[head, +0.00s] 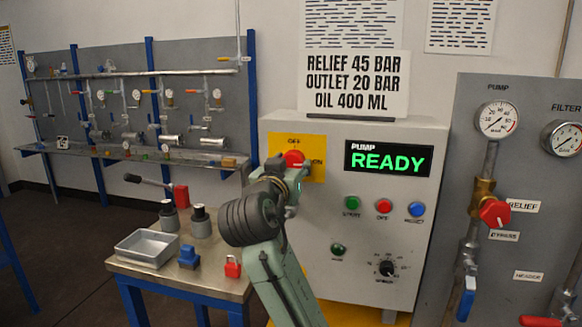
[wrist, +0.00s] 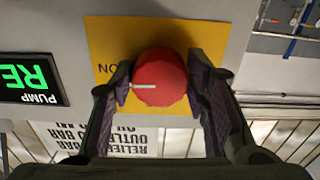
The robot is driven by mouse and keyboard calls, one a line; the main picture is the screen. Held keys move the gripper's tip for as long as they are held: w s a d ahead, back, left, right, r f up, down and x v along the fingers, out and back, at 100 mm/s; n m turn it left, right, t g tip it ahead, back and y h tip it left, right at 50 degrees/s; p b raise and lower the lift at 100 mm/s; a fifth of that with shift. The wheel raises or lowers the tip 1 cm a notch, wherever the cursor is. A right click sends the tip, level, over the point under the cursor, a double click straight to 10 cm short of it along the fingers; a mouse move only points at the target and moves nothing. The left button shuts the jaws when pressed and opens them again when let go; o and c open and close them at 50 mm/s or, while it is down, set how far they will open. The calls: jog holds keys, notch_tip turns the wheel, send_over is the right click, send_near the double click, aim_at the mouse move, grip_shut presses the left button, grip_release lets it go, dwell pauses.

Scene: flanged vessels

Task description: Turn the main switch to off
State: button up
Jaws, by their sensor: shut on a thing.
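The main switch is a round red knob (head: 292,156) on a yellow plate (head: 318,142) on the upper left of the grey cabinet front. The plate reads OFF above the knob and ON to its right. In the wrist view, which is upside down, the red knob (wrist: 159,77) has a white pointer line aimed at the ON lettering (wrist: 108,68). My gripper (wrist: 160,92) is shut on the knob, one dark finger on each side. In the head view my gripper (head: 297,171) covers the knob's lower part.
The cabinet also carries a READY display (head: 388,160), green (head: 352,203), red (head: 384,206) and blue (head: 416,209) buttons and a black dial (head: 386,268). A side table (head: 150,272) with a metal tray (head: 147,247) and a red padlock (head: 233,265) stands at left.

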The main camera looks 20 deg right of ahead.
jog(key=n, duration=0.4)
jog(key=shift+n+b, duration=0.3)
jog(key=n, duration=0.4)
jog(key=shift+s+d, duration=0.1)
jog(key=n, duration=0.5)
jog(key=shift+r, duration=0.1)
jog(key=shift+n, duration=1.9)
jog(key=o, duration=1.2)
jog(key=shift+c, duration=0.2)
